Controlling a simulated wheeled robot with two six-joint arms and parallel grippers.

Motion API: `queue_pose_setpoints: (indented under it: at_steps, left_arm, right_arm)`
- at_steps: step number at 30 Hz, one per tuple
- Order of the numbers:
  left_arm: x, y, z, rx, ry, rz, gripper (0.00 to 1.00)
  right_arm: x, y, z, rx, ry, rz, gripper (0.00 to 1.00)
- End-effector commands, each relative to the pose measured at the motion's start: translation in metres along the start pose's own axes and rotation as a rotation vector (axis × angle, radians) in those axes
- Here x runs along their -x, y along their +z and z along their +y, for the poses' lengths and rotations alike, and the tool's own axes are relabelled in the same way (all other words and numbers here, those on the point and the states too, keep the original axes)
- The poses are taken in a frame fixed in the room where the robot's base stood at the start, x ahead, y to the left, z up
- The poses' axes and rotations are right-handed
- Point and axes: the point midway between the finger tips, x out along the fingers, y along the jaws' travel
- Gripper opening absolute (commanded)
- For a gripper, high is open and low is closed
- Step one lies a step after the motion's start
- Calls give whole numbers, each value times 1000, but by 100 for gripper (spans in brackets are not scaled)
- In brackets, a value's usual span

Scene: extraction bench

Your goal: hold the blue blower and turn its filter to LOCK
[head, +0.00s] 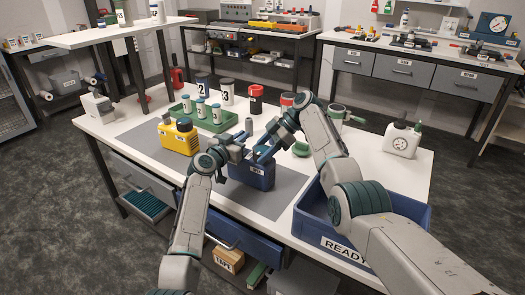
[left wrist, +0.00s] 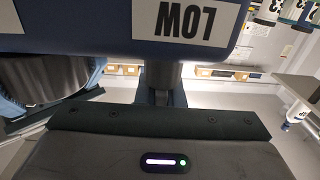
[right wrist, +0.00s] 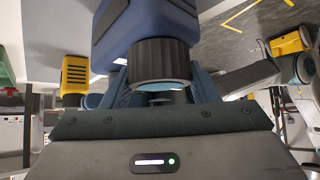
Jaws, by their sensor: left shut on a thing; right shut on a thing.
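The blue blower (head: 252,177) stands upright near the front of the white bench, on the grey mat. My left gripper (head: 240,143) is shut on it; in the left wrist view the blue body (left wrist: 90,28) carries a label reading LOW, upside down, and fills the top. My right gripper (head: 265,153) is shut on the filter, a dark ribbed cylinder (right wrist: 161,60) joined to the blue body in the right wrist view. The ribbed filter also shows at the left of the left wrist view (left wrist: 50,80). I see no LOCK mark, so the filter's turn cannot be told.
A yellow unit (head: 180,138) stands left of the blower. Behind are a green tray (head: 222,127) of small jars and several larger canisters. A blue READY crate (head: 345,247) lies right, under my right arm. A white jug (head: 402,141) stands at the far right.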

Motion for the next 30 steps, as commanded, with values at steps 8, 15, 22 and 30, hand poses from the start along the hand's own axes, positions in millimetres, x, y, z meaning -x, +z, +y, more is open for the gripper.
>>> queue_pose_setpoints:
  at_steps: [8,15,22,30]
  left_arm:
    - [0,1,0,0,1,-1,0]
    - [0,1,0,0,1,-1,0]
    - [0,1,0,1,1,-1,0]
    - [0,0,0,1,1,-1,0]
  right_arm:
    - [-1,1,0,-80,85,-2,31]
    - [-1,0,0,-210,213,-1,31]
    - [-1,0,0,-330,331,0,31]
    - [-1,0,0,-425,424,0,31]
